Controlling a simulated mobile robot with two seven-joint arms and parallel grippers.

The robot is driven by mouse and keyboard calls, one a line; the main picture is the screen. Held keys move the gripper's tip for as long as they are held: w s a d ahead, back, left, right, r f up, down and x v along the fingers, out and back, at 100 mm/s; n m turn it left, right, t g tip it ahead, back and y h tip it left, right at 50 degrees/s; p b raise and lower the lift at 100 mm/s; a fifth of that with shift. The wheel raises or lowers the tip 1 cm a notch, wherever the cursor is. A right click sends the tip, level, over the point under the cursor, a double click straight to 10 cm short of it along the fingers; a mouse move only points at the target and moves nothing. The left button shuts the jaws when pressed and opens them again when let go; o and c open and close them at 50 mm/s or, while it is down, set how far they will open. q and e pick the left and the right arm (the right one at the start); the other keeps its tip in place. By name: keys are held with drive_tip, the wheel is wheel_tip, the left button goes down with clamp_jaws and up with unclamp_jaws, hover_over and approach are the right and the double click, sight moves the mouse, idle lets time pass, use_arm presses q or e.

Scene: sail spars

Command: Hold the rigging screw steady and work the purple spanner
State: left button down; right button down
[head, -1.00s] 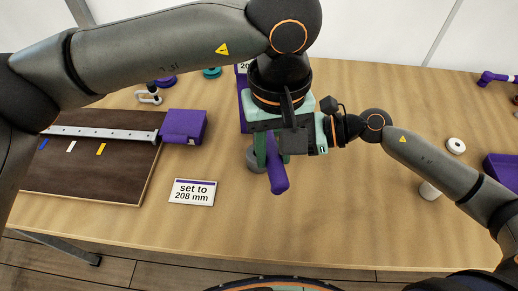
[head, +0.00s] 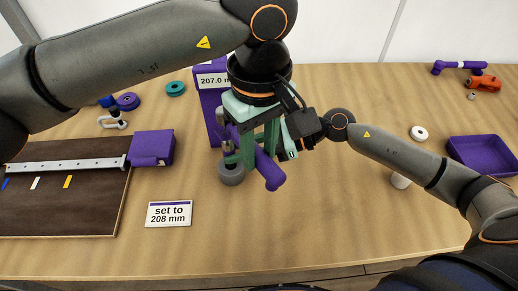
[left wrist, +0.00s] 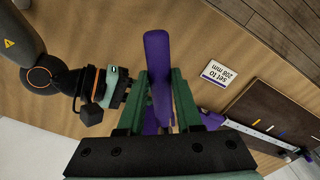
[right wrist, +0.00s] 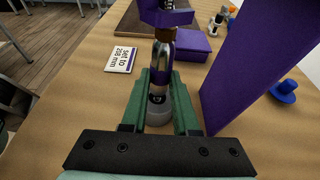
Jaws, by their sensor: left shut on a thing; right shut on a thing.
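The purple spanner (head: 269,171) points toward the lower right in the head view, and its handle shows in the left wrist view (left wrist: 158,65). My left gripper (head: 262,142) is shut on the handle from above. The rigging screw (right wrist: 161,62) stands upright over a round grey base (head: 231,173), with a purple part around its top in the right wrist view. My right gripper (right wrist: 160,85) is shut on its metal body, below that purple part. In the head view my left gripper hides most of the screw and my right fingers. A purple display post (head: 209,115) reads 207.0 mm.
A card (head: 168,213) says "set to 208 mm". A dark board (head: 75,205) with a metal rule (head: 65,164) and purple block (head: 152,148) lies left. A purple tray (head: 482,155) is at the right. The front table area is clear. My arms cross close together.

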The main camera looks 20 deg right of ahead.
use_arm(q)
drive_tip(key=shift+w, duration=0.1)
use_arm(e)
drive_tip(key=shift+s+f, duration=0.15)
drive_tip(key=shift+f, duration=0.2)
use_arm(q)
drive_tip(key=s+d, duration=0.2)
drive_tip(key=s, duration=0.6)
drive_tip(key=shift+s+d, duration=0.2)
drive_tip(key=shift+s, duration=0.2)
use_arm(e)
drive_tip(key=c, duration=1.1)
unclamp_jaws()
drive_tip(key=o, duration=0.5)
drive_tip(key=shift+r, duration=0.2)
use_arm(q)
drive_tip(key=shift+w, duration=0.1)
use_arm(e)
drive_tip(key=shift+d+r, duration=0.1)
drive_tip(key=shift+d, duration=0.05)
drive_tip(key=v, duration=1.1)
drive_tip(key=shift+d, duration=0.35)
drive_tip(key=shift+a+r, duration=0.1)
